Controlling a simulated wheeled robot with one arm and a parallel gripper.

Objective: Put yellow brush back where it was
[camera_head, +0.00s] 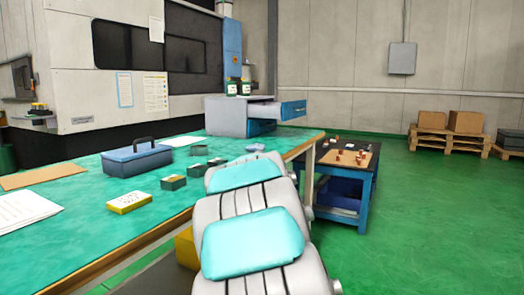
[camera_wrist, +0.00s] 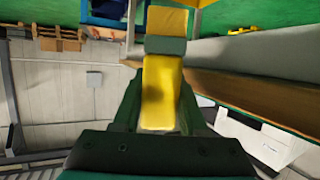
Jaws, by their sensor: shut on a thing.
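The yellow brush (camera_wrist: 162,95) is between the fingers of my gripper (camera_wrist: 160,80) in the wrist view. It has a long yellow body, a grey-green band and a yellow block at its far end. My gripper is shut on it, with a dark green finger on each side. In the head view my arm covers the gripper and I cannot make out the brush. The wrist view is turned, with the floor towards the top. The place where the brush was cannot be told from these frames.
A blue cart (camera_head: 345,180) stands right of the bench.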

